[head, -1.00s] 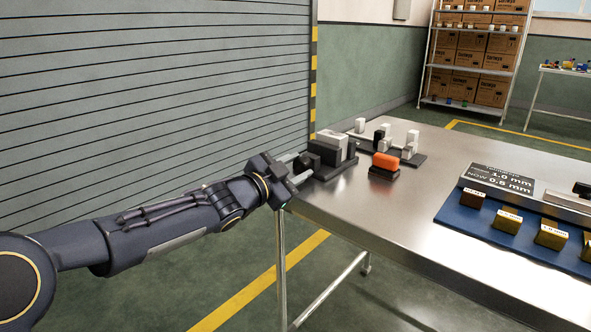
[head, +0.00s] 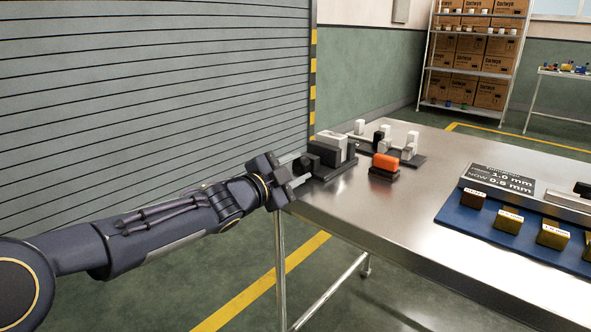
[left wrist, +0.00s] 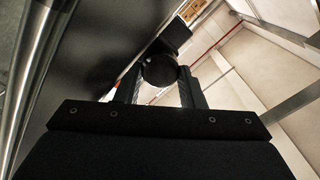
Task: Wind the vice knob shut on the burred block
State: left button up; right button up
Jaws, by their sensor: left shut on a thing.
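The dark vice (head: 325,154) stands at the near left corner of the steel table. A light grey block (head: 333,139) sits in it, partly hidden by the vice's dark body; burrs are too small to see. The dark knob (head: 300,164) is on the vice's left side. My left gripper (head: 295,171) is at the knob, shut on it. In the left wrist view the round black knob (left wrist: 158,70) lies between the two fingers of my left gripper (left wrist: 160,84). My right gripper is out of view.
An orange block on a dark base (head: 385,166) stands right of the vice. Behind it is a dark rack (head: 418,159) with white and black pieces. A blue mat (head: 470,223) holds several labelled blocks. The table's front middle is clear.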

pick_arm(q)
jog(key=o, duration=1)
jog(key=shift+f, duration=0.1)
jog(key=shift+f, duration=0.1)
